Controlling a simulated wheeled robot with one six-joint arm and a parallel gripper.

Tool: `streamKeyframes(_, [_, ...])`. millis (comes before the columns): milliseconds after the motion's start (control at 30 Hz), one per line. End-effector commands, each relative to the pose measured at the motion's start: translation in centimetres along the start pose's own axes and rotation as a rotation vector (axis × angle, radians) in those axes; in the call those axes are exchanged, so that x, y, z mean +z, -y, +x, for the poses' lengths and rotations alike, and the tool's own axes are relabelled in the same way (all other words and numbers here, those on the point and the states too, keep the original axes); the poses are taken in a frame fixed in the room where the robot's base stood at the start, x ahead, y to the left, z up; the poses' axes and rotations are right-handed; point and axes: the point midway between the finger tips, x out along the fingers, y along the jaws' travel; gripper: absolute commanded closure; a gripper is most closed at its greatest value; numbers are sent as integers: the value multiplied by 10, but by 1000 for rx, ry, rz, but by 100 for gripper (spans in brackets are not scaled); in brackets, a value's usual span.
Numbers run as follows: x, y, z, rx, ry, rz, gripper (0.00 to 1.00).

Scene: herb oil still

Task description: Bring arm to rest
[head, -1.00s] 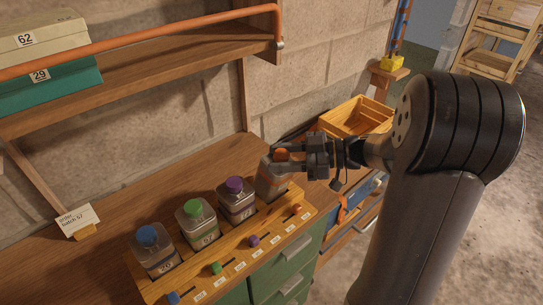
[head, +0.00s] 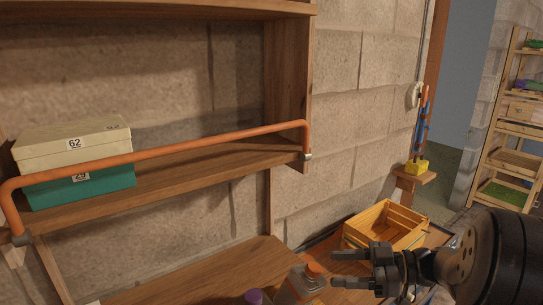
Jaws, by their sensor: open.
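My gripper (head: 350,269) is at the lower right of the head view, its fingers apart and pointing left. The orange-capped bottle (head: 301,283) stands just left of the fingertips. The fingertips lie close to its cap in the picture; I cannot tell whether they touch it. The arm comes in from the lower right corner. The lower part of the bottle is cut off by the frame edge.
A purple cap (head: 254,297) shows at the bottom edge. A wooden crate (head: 385,225) stands behind my gripper. An orange rail (head: 160,153) runs before a shelf with a cream box (head: 70,146) and a teal box (head: 82,187). A slatted rack (head: 513,130) stands far right.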

Motion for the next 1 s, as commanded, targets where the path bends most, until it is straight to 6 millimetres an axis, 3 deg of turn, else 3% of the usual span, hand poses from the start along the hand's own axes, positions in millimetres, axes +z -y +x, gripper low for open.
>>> streamKeyframes(433, [12, -1, 54, -5, 24, 19, 44])
streamKeyframes(1000, [13, -2, 59, 9, 25, 21, 44])
